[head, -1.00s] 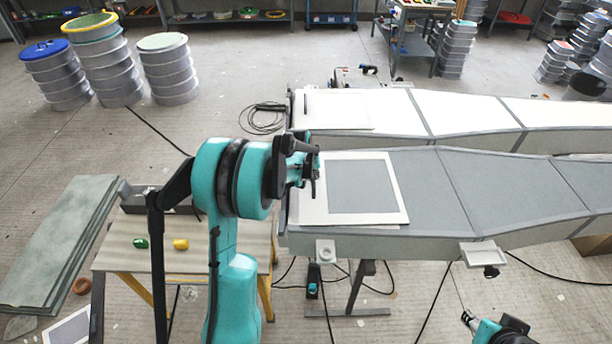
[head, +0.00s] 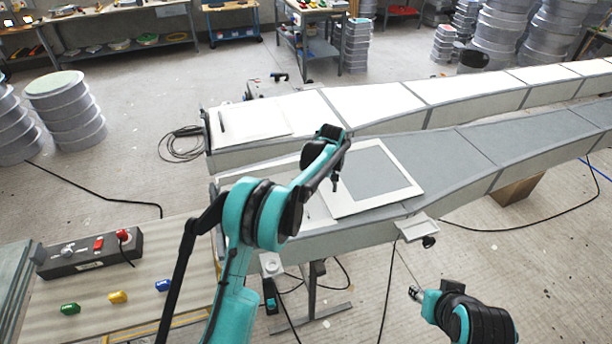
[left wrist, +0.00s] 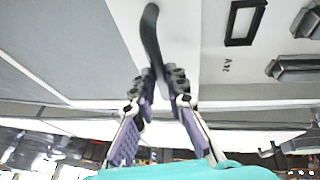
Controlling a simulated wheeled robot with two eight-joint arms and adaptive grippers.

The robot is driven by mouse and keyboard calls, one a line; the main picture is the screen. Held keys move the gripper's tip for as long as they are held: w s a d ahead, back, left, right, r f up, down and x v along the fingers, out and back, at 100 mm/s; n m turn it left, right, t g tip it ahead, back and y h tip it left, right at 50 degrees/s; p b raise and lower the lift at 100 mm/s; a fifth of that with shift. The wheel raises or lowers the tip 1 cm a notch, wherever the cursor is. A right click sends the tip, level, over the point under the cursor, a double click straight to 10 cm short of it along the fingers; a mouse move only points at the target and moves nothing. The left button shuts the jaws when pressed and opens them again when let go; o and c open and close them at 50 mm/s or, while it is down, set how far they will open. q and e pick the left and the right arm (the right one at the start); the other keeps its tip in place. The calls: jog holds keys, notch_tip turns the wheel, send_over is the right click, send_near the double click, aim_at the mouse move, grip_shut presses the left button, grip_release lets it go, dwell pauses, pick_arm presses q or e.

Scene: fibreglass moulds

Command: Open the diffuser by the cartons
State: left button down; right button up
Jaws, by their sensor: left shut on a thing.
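Two long grey-edged moulds lie side by side: a near one with grey skin (head: 520,135) and a far one with white skin (head: 375,102). A brown carton (head: 517,190) stands on the floor under the near mould. I cannot tell which part is the diffuser. A white-framed grey panel (head: 405,194) lies on the near mould's left end. My left gripper (head: 337,184) is above that end; the left wrist view shows its fingers (left wrist: 160,88) shut on a dark curved piece (left wrist: 151,38). My right gripper (head: 414,293) is low at the front, its jaws too small to judge.
A wooden bench (head: 150,285) at left carries a grey switch box (head: 90,253) and small green, yellow and blue pieces. A small bracket (head: 418,228) juts from the near mould's edge. Cables trail over the floor. Stacked drums (head: 68,108) stand at left.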

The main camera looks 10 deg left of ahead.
pick_arm(q)
jog(key=shift+w+d, duration=0.4)
jog(key=shift+d, duration=0.3)
jog(key=shift+w+d, duration=0.45)
jog(key=shift+d, duration=0.2)
jog(key=shift+w+d, duration=0.4)
jog(key=shift+d, duration=0.3)
jog(key=c, duration=1.5)
grip_release()
jog(key=shift+c, duration=0.2)
jog(key=v, duration=1.2)
jog(key=shift+a, duration=0.1)
